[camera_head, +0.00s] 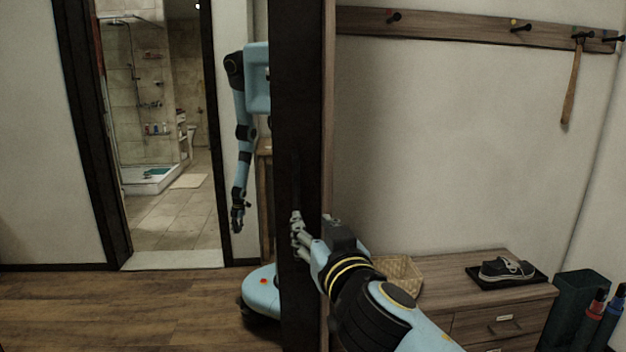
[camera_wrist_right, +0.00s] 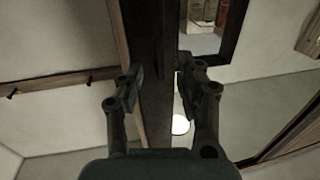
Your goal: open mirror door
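The mirror door fills the left of the head view, its glass (camera_head: 160,300) reflecting a bathroom doorway and my own body. Its dark frame edge (camera_head: 297,90) stands upright near the middle. My right gripper (camera_head: 297,222) is at this dark edge, and its arm comes in from the lower right. In the right wrist view the two fingers of the right gripper (camera_wrist_right: 160,80) are spread, one on each side of a dark upright bar (camera_wrist_right: 155,115). I cannot tell if they touch it, and no handle stands out clearly. My left gripper shows only as a small reflection.
Right of the door are a wall rail (camera_head: 450,22) with hooks and a hanging shoehorn (camera_head: 571,90). Below are a wooden cabinet (camera_head: 505,302), a wicker basket (camera_head: 405,274), a shoe (camera_head: 506,269) on a black tray and a dark bin (camera_head: 572,310) with umbrellas.

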